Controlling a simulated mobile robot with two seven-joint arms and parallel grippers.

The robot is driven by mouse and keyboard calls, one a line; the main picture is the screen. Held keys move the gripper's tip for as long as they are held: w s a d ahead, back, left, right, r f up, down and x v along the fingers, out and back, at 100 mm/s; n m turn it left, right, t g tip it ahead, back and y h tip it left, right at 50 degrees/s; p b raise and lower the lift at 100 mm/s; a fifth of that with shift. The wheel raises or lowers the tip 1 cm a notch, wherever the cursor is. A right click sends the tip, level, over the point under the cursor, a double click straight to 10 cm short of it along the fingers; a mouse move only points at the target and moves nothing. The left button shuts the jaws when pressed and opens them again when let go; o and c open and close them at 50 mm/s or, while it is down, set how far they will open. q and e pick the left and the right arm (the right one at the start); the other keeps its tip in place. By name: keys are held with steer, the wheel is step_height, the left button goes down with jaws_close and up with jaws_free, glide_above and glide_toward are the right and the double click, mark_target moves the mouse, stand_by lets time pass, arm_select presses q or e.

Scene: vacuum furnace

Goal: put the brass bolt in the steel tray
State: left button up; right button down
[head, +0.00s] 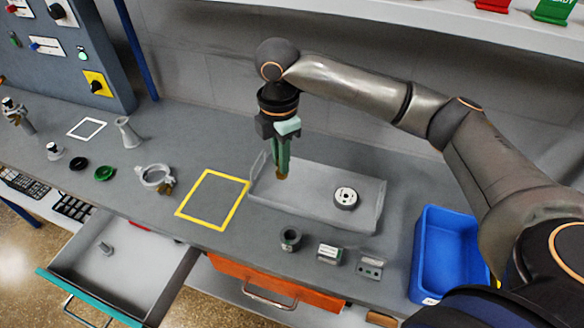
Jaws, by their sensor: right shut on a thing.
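The steel tray (311,194) is a shallow grey tray on the bench, right of the middle of the head view. A round metal disc (346,197) lies in its right half. My right gripper (282,166) points down over the left part of the tray, its green fingers shut on the brass bolt (281,177). Only a small brass-coloured end of the bolt shows below the fingertips; the rest is hidden. I cannot tell whether the bolt touches the tray floor. My left gripper is not in view.
A yellow square outline (213,199) is left of the tray. A clamp ring (155,178) and several small fittings stand further left. Small blocks (329,254) stand in front of the tray, a blue bin (445,252) to the right. An open drawer (125,262) juts out front left.

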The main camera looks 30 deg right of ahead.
steer(key=w+d+f, duration=0.2)
steer(key=f, duration=0.1)
steer(key=d+f, duration=0.1)
steer(key=f, duration=0.1)
steer(key=shift+w+f, duration=0.1)
steer(key=shift+w, duration=0.3)
steer(key=shift+w+d+f, duration=0.1)
steer(key=shift+f, duration=0.8)
steer(key=shift+w+d+f, duration=0.1)
steer(key=shift+f, duration=0.8)
steer(key=shift+f, duration=0.15)
steer(key=c, duration=0.8)
jaws_free()
steer(key=shift+c, duration=0.2)
step_height(320, 180, up, 8)
steer(key=shift+f, duration=0.1)
